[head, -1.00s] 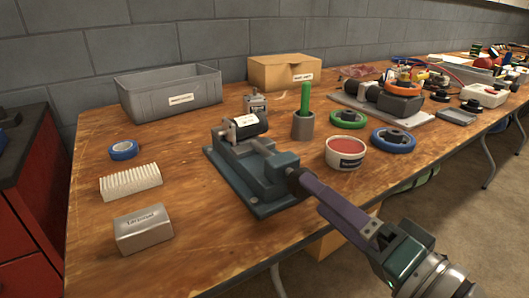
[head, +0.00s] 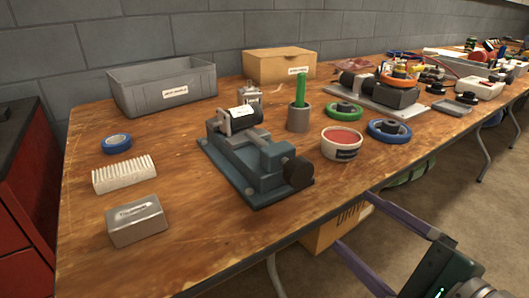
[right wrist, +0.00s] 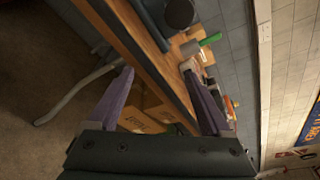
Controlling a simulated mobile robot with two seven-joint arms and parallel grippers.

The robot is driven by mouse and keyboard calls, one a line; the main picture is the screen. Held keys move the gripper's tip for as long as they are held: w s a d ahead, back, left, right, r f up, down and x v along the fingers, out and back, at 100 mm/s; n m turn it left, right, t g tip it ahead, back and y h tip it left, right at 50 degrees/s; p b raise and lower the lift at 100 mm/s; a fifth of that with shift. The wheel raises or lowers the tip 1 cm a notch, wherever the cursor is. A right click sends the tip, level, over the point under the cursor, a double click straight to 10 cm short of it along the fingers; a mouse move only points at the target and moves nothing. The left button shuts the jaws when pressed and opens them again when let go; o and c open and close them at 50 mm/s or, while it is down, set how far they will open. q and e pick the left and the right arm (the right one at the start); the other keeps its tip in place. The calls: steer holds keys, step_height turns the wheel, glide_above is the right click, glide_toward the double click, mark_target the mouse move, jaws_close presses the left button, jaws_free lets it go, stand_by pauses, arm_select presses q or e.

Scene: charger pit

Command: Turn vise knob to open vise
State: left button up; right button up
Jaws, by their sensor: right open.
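A blue-grey vise (head: 245,165) sits on the wooden workbench near its front edge, with a black cylindrical part (head: 245,117) at its jaws. The dark round vise knob (head: 297,172) is on its front right end and is fully visible in the head view. The knob also shows in the right wrist view (right wrist: 179,13) near the top edge. My right gripper (head: 355,218) is open and empty, in front of the bench edge, to the right of and below the knob. Its purple fingers (right wrist: 165,100) are spread wide and apart from the knob. My left gripper is not in view.
The workbench (head: 180,225) holds a grey bin (head: 165,90), a cardboard box (head: 280,66), a green-handled tool in a grey cup (head: 299,118), a tub of red paste (head: 341,145) and a blue-rimmed wheel (head: 389,131). A cardboard box (head: 335,225) is below the bench.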

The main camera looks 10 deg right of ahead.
step_height(320, 180, down, 3)
steer(key=m+g+b, duration=0.2)
steer(key=m, duration=1.1)
steer(key=m+t+y+b, duration=0.3)
steer(key=m+b, duration=0.1)
steer(key=m, duration=2.8)
glide_toward(304, 173)
steer(key=w, duration=0.2)
steer(key=x, duration=0.3)
steer(key=b+x, duration=0.1)
steer(key=x, duration=0.2)
steer(key=b+x, duration=0.1)
steer(key=x, duration=0.2)
steer(key=shift+s+a, duration=0.1)
steer(key=shift+a, duration=0.2)
jaws_close()
